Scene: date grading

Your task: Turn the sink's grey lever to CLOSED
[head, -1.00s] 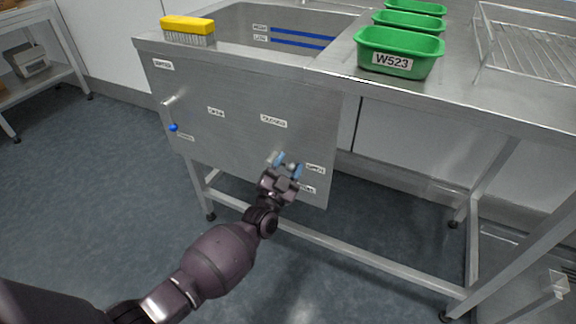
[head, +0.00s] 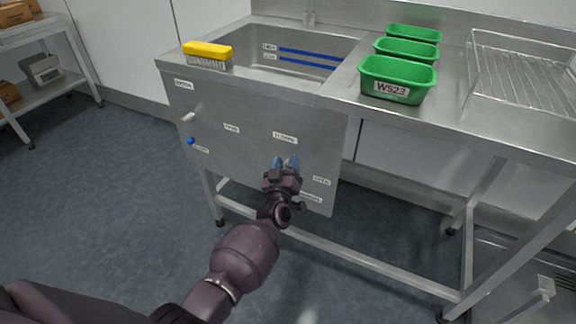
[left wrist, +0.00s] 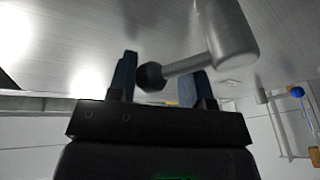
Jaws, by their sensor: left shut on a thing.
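The sink's front panel (head: 255,165) carries small labels. One that seems to read CLOSED (head: 285,137) sits just above my left gripper (head: 286,163), and one that seems to read OPEN (head: 321,181) sits to its lower right. The left wrist view shows the grey lever (left wrist: 228,38), a thick grey hub with a thin rod ending in a dark knob (left wrist: 150,77). The blue fingers of my left gripper (left wrist: 160,82) are shut on this knob end. In the head view the fingers mostly hide the lever. My right gripper is not in view.
A second fitting with a grey rod (head: 188,117) and a blue knob (head: 190,141) is on the panel's left. A yellow brush (head: 207,51) lies on the sink rim. Green tubs (head: 398,72) and a wire rack (head: 515,65) stand on the counter.

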